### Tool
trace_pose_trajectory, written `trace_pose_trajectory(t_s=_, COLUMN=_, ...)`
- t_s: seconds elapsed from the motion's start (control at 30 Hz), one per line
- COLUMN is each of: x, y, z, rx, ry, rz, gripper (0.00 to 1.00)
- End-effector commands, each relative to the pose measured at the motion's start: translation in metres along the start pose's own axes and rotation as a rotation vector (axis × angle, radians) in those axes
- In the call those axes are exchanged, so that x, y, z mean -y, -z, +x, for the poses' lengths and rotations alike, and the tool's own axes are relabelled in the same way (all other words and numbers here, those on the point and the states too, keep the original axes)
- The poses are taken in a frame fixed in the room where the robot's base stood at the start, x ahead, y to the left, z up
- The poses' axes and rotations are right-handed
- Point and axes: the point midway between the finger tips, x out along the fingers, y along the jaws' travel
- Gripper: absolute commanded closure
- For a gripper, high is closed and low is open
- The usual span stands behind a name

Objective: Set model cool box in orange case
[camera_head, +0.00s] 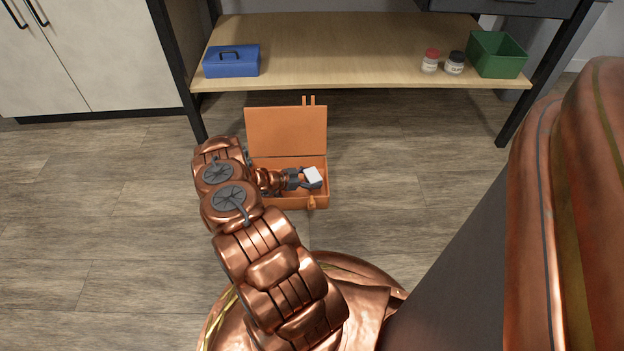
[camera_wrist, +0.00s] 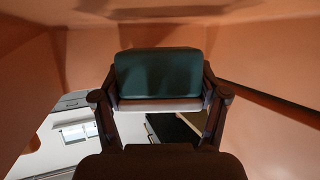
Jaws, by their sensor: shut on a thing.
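The orange case (camera_head: 286,131) stands open on the floor, its lid raised at the back. My gripper (camera_head: 307,180) reaches in from the left over the case's right half. It is shut on the model cool box (camera_head: 314,175), whose white face shows in the head view. In the wrist view the cool box (camera_wrist: 158,72) is dark green with a pale edge, between the two fingers of my gripper (camera_wrist: 160,97). Orange case walls (camera_wrist: 265,65) surround it there, so it is within the case. Whether it touches the case floor I cannot tell.
A wooden shelf (camera_head: 330,50) behind the case holds a blue toolbox (camera_head: 232,61), a red-lidded jar (camera_head: 431,61), a dark-lidded jar (camera_head: 454,63) and a green bin (camera_head: 497,55). A dark table leg (camera_head: 178,70) stands behind left. The floor (camera_head: 420,150) right of the case is clear.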

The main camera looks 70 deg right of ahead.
Motion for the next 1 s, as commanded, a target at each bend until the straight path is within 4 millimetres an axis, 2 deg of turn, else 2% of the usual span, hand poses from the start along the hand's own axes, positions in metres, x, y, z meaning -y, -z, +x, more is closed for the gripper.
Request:
trace_pose_trajectory(t_s=0.03, x=0.000, y=-0.007, z=0.003, rx=0.004, ry=0.002, rz=0.004, gripper=0.62)
trace_pose_trajectory(t_s=0.13, x=-0.001, y=-0.007, z=0.003, rx=0.005, ry=0.002, rz=0.005, gripper=0.62)
trace_pose_trajectory(t_s=0.17, x=-0.001, y=-0.007, z=0.003, rx=0.006, ry=0.002, rz=0.005, gripper=0.25)
trace_pose_trajectory(t_s=0.4, x=-0.001, y=-0.009, z=0.004, rx=0.007, ry=0.003, rz=0.006, gripper=0.02)
trace_pose_trajectory(t_s=0.77, x=-0.001, y=-0.011, z=0.005, rx=0.011, ry=0.002, rz=0.002, gripper=0.02)
trace_pose_trajectory(t_s=1.0, x=-0.001, y=0.004, z=-0.006, rx=0.009, ry=0.004, rz=0.000, gripper=0.02)
